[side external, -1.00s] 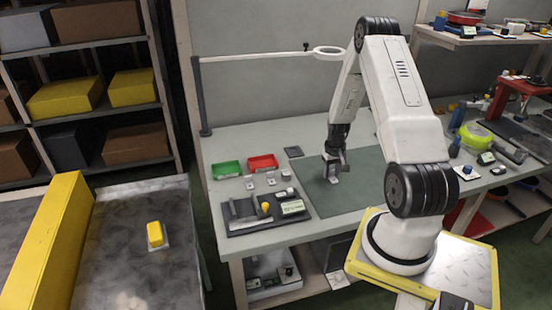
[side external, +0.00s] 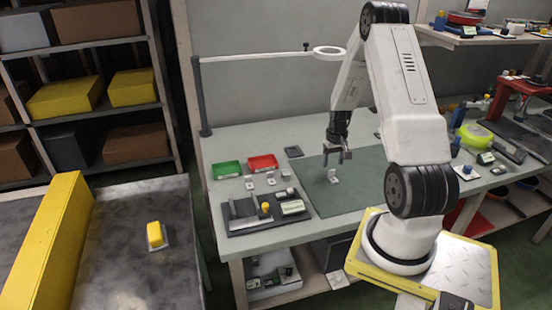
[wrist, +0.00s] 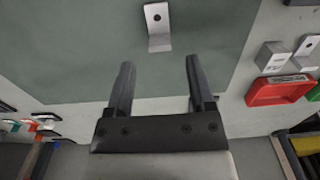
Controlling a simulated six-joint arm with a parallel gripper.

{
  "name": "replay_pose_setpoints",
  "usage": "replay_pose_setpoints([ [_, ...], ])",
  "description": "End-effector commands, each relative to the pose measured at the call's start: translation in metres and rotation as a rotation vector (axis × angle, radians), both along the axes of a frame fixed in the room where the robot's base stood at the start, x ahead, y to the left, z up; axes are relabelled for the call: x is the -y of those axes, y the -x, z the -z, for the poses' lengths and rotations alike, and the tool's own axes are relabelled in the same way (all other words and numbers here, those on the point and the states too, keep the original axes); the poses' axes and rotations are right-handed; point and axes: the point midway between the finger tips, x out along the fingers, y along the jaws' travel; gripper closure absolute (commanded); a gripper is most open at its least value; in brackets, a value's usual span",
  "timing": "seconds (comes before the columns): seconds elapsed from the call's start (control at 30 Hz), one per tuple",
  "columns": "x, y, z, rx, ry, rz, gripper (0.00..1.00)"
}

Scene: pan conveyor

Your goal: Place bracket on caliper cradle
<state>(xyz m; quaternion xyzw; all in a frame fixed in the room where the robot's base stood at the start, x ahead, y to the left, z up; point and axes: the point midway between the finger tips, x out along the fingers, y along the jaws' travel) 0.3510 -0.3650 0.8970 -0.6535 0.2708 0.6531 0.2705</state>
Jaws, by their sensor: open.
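A small light-metal angle bracket (side external: 333,176) stands on the dark green mat (side external: 362,190). It also shows in the wrist view (wrist: 157,27), top centre, ahead of the fingertips. My gripper (side external: 337,161) is open and empty just above the bracket, apart from it. In the wrist view its two fingers (wrist: 160,64) are spread with only mat between them. A dark fixture plate (side external: 238,231), which looks like the caliper cradle, lies left of the mat. It carries a grey upright part, a yellow-topped knob and a small display (side external: 292,207).
A dark flat pad (side external: 294,152) lies behind the mat.

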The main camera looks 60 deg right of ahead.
Motion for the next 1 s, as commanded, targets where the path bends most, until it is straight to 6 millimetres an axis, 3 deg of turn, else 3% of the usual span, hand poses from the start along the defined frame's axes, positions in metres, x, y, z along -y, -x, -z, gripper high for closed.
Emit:
replay_pose_setpoints([
  [0.5, 0.000, 0.000, -0.067, 0.001, 0.001, 0.000, 0.30],
  [1.0, 0.000, 0.000, -0.078, -0.001, -0.001, 0.000, 0.30],
])
